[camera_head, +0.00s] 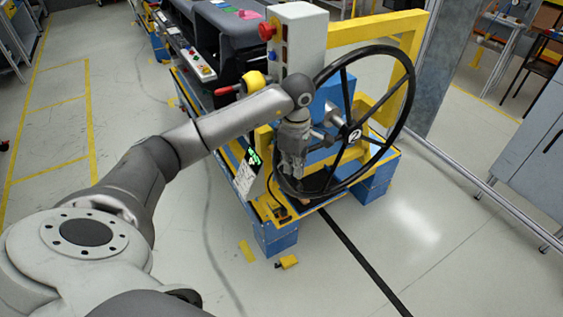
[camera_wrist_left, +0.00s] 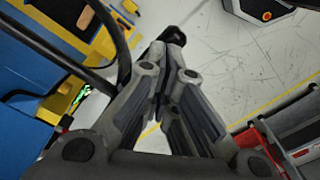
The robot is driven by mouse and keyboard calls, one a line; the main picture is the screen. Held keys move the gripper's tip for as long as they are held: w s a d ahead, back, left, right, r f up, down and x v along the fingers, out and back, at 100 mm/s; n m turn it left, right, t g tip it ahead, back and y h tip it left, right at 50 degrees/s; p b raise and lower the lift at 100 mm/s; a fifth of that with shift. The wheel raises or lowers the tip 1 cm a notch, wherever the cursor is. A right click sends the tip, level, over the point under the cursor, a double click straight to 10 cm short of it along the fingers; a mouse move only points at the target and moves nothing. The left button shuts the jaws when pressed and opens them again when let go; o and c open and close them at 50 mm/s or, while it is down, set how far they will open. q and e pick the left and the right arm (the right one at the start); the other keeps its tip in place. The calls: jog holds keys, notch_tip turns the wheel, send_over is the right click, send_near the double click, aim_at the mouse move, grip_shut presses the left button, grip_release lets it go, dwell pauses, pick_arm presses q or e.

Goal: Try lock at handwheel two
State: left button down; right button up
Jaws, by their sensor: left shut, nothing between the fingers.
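The large black handwheel (camera_head: 405,98) stands upright on the blue and yellow stand, with a "2" on its hub (camera_head: 354,135). My left gripper (camera_head: 291,172) is at the left side of the wheel in the head view, pointing down, shut and empty. In the left wrist view its fingers (camera_wrist_left: 170,75) are together with nothing between them. A black curved bar, likely the wheel rim (camera_wrist_left: 50,45), passes at the upper left, beside the fingers. Whether the gripper touches the wheel, I cannot tell. My right gripper is not in view.
A grey control box (camera_head: 299,40) with a red button (camera_head: 266,31) stands behind the wheel. A yellow frame (camera_head: 375,27) rises at the back. A small yellow object (camera_head: 287,262) lies on the floor in front. The floor to the right is open.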

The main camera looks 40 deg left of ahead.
pick_arm(q)
jog(key=shift+f+b, duration=0.95)
jog(key=shift+f, duration=0.15)
dwell(0.4)
jog(key=shift+s+f, duration=0.2)
jog(key=shift+f, duration=0.05)
dwell(0.3)
jog(key=shift+r, duration=0.1)
jog(key=shift+w+r+p, duration=0.2)
jog(key=shift+r+p, duration=0.35)
jog(key=shift+r, duration=0.4)
notch_tip(320, 180, up, 6)
jog(key=p, duration=0.3)
